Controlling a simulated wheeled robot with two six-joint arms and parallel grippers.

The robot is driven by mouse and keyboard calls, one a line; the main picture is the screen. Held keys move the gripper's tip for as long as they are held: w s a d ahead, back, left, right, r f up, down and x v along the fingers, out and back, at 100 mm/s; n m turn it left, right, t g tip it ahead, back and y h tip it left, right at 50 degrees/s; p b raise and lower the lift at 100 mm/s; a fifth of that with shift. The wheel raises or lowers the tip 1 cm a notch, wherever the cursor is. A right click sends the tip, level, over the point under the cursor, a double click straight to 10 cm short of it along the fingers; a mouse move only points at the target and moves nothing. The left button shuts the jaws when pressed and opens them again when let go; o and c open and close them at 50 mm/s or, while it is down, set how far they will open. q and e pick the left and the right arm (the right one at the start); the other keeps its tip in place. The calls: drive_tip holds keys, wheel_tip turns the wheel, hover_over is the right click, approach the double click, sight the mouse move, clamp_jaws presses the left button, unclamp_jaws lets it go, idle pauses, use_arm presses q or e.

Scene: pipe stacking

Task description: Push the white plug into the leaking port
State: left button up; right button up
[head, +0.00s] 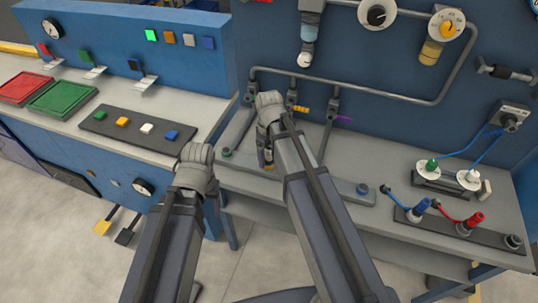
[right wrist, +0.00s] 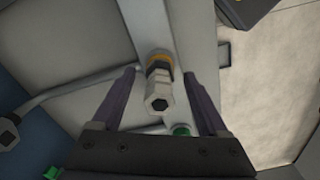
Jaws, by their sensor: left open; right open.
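My right gripper (head: 265,160) is low over the left part of the grey bench, its jaws largely hidden by its own wrist. In the right wrist view the open jaws (right wrist: 160,74) stand on either side of a grey hex-ended fitting (right wrist: 158,97) with an orange-yellow band; I cannot tell whether they touch it. My left gripper (head: 196,165) hangs near the gap between the benches, its fingers mostly hidden. A white-topped connector (head: 469,178) stands at the right of the bench; I cannot tell whether it is the white plug. No leak is visible.
A grey base strip (head: 335,188) carries green (head: 227,153) and blue (head: 362,188) pieces. Pipes (head: 350,86) run along the blue back panel. A rack with blue and red cabled plugs (head: 473,219) is at the right. The left bench holds a button panel (head: 140,127) and trays.

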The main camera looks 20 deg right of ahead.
wheel_tip(320, 180, up, 8)
drive_tip(key=p, duration=0.8)
drive_tip(key=shift+f, duration=0.1)
drive_tip(key=shift+s+a, duration=0.15)
drive_tip(key=s+a+m+h, duration=0.1)
drive_tip(key=s+a+m, duration=0.2)
drive_tip(key=s+a, duration=0.7)
drive_tip(key=s, duration=0.4)
drive_tip(key=shift+a, duration=0.1)
